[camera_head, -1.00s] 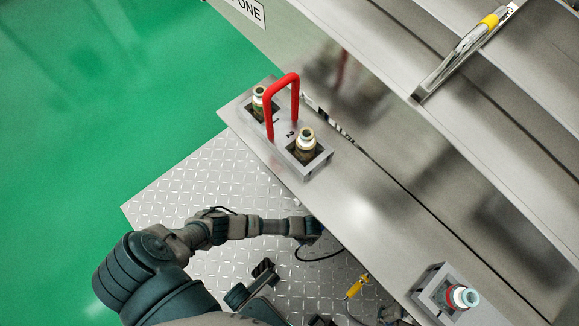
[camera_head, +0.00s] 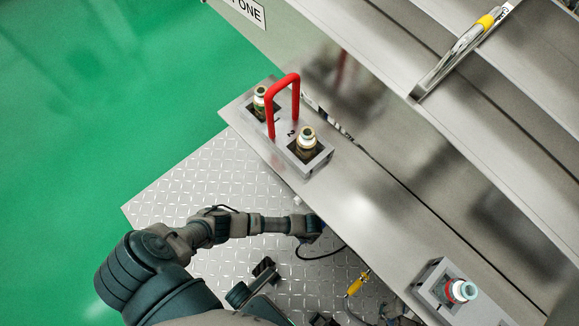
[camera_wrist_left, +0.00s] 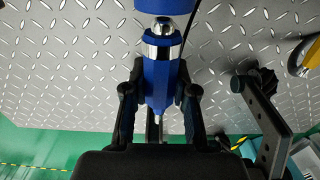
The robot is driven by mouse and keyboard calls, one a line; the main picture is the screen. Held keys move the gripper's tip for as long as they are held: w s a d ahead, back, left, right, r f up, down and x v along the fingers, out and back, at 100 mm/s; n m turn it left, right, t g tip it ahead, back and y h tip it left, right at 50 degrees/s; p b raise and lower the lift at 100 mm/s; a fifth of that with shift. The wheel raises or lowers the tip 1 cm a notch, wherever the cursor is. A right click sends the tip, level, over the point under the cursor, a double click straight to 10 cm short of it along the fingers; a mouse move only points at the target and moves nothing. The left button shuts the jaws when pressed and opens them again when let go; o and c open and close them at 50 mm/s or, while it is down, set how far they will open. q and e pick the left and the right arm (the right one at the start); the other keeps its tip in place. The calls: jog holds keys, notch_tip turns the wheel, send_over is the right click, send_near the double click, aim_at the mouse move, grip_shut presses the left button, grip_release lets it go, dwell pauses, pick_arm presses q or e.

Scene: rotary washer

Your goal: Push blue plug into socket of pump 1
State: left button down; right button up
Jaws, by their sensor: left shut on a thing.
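A blue plug (camera_wrist_left: 160,75) with metal bands and a black cable is held between the two dark fingers of my left gripper (camera_wrist_left: 158,92) in the left wrist view. In the head view my left arm reaches right, and its gripper (camera_head: 314,228) is at the steel ledge's lower edge, with finger detail too small to tell. Two brass-and-white fittings stand in square recesses above: one beyond the red handle (camera_head: 260,100), one near the mark 2 (camera_head: 306,143). I cannot clearly make out the socket of pump 1. My right gripper is not identifiable.
A red handle (camera_head: 284,100) arches over the fitting block. A third block with a red and pale-blue fitting (camera_head: 461,291) stands at lower right. A yellow connector (camera_head: 357,284) with a cable lies on the chequered plate (camera_head: 180,185). The steel ledge (camera_head: 345,195) is clear between the blocks.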

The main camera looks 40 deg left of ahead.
pick_arm(q)
jog(key=shift+w, duration=0.7)
jog(key=c, duration=0.8)
grip_release()
jog(key=shift+c, duration=0.2)
notch_tip(320, 180, up, 12)
jog(key=shift+f, duration=0.1)
